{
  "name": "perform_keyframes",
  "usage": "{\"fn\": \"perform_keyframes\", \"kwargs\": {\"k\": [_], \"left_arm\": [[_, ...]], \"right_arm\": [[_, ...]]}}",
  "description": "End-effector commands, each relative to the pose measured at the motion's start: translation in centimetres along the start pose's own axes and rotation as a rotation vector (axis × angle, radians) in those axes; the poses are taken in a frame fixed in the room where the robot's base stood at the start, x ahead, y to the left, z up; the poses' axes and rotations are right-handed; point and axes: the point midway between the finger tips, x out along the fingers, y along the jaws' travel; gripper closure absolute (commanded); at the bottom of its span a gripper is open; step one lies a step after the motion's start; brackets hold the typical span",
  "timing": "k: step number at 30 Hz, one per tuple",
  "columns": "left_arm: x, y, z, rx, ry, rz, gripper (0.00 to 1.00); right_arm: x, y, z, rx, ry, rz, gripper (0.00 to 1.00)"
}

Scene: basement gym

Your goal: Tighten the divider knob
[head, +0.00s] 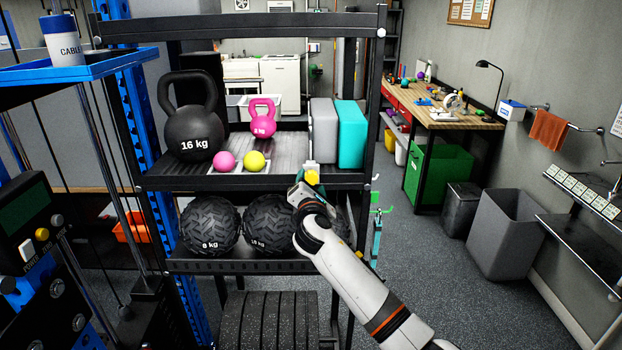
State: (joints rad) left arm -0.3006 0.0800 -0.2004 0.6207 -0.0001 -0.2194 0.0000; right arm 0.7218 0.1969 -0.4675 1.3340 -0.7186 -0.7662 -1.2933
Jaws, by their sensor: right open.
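A yellow knob (312,177) shows at the front edge of the middle shelf, just below a grey block (322,131). A thin upright edge beside the block may be the divider, but I cannot tell it clearly. My right gripper (309,186) has come in from the lower right and is right at the knob, with its jaws open. The fingers are small and partly hidden by my wrist, so I cannot tell whether they touch the knob. My left gripper is not in view.
The rack's middle shelf (215,181) holds a black kettlebell (193,130), a pink kettlebell (263,118), two small balls and a teal block (352,133). Heavy black balls (207,225) fill the shelf below. A blue cable machine stands left. Floor (450,270) is free to the right.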

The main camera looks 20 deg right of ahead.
Motion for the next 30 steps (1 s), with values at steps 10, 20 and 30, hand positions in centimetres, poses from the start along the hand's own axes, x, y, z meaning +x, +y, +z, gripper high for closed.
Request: {"fn": "perform_keyframes", "kwargs": {"k": [10,20,30], "left_arm": [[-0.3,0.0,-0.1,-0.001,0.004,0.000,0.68],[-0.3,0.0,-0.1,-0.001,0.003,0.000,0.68],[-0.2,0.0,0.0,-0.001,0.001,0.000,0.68]], "right_arm": [[2.1,0.0,0.1,0.001,-0.001,0.000,0.43],[2.1,0.0,0.1,0.001,-0.001,0.000,0.58],[2.1,0.1,0.1,0.006,-0.001,0.001,0.88]]}}
